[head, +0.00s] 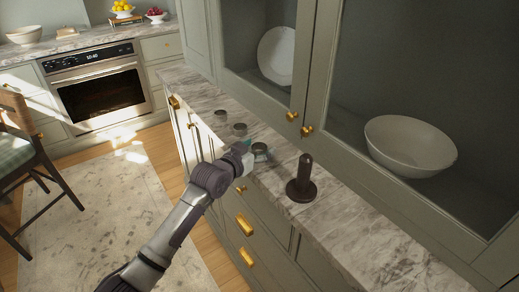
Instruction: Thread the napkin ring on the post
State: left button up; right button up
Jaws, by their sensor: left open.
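A dark brown post (304,172) on a round base stands upright on the marble counter, with no ring visible on it. Three small grey rings lie in a row to its left: a far ring (220,115), a middle ring (239,129) and a near ring (261,148). My left gripper (250,151) is open right at the near ring, on its left side. The fingers are small and partly overlap the ring's edge, so I cannot tell whether they touch it. My right gripper is not in view.
The marble counter (345,235) is clear to the right of the post. Glass-fronted cabinets rise behind it, with a white bowl (410,145) and a plate (277,56) inside. Brass-handled drawers (245,226) lie below. An oven (98,85) and a chair (32,155) are far left.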

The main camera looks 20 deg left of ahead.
pick_arm(q)
jog(key=shift+w+d+f, duration=0.1)
jog(key=shift+w, duration=0.2)
jog(key=c, duration=1.1)
